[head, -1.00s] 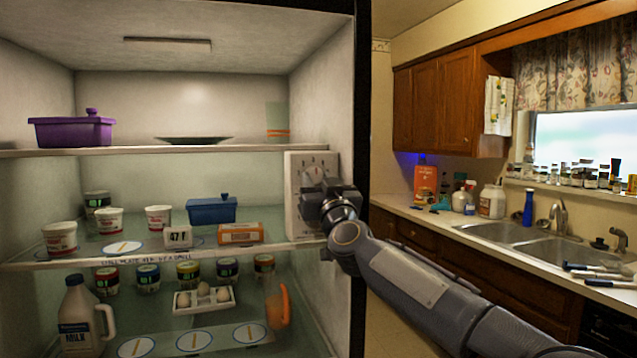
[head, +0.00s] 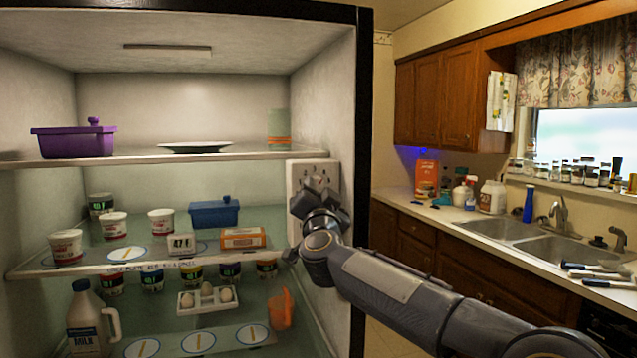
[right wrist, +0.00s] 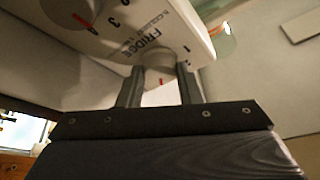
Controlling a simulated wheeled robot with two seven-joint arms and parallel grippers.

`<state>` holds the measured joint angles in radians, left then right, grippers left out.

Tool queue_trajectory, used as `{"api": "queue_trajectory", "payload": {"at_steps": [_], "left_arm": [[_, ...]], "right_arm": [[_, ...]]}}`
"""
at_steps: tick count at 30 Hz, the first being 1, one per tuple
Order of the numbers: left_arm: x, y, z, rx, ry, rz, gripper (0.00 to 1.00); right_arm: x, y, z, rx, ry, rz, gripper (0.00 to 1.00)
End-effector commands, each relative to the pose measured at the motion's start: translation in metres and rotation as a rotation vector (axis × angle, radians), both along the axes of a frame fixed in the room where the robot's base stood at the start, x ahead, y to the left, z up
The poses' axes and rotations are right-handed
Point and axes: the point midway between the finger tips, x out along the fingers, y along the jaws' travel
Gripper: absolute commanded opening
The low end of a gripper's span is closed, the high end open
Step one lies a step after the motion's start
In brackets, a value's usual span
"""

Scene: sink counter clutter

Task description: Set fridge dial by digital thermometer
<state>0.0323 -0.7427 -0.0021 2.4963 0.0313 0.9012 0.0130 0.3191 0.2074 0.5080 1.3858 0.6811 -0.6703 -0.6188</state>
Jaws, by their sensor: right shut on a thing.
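The white dial panel (head: 296,176) is on the fridge's right inner wall. My right gripper (head: 312,196) is in front of it and hides much of it. In the right wrist view, the fingers (right wrist: 158,88) are shut on the white fridge dial (right wrist: 157,60), which has a red mark at its edge. The word FRIDGE is printed beside it. A second dial (right wrist: 72,12) with a red pointer and numbers is farther up the panel. The digital thermometer (head: 182,245) stands on the middle shelf and appears to read 47. My left gripper is not in view.
The middle shelf holds white tubs (head: 114,226), a blue box (head: 214,213) and an orange-and-white carton (head: 243,239). A purple dish (head: 75,140) is on the top shelf. A milk jug (head: 90,322) and an egg tray (head: 206,301) are below.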

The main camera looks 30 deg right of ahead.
Motion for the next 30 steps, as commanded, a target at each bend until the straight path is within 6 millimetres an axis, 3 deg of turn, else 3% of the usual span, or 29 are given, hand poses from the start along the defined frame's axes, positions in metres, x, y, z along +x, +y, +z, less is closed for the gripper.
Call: {"api": "queue_trajectory", "payload": {"at_steps": [18,30], "left_arm": [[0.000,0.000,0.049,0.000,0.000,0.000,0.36],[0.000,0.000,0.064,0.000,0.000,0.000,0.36]], "right_arm": [[0.001,0.004,0.007,0.549,-0.129,0.001,0.09],[0.001,0.004,0.006,0.751,-0.179,-0.001,0.09]]}}
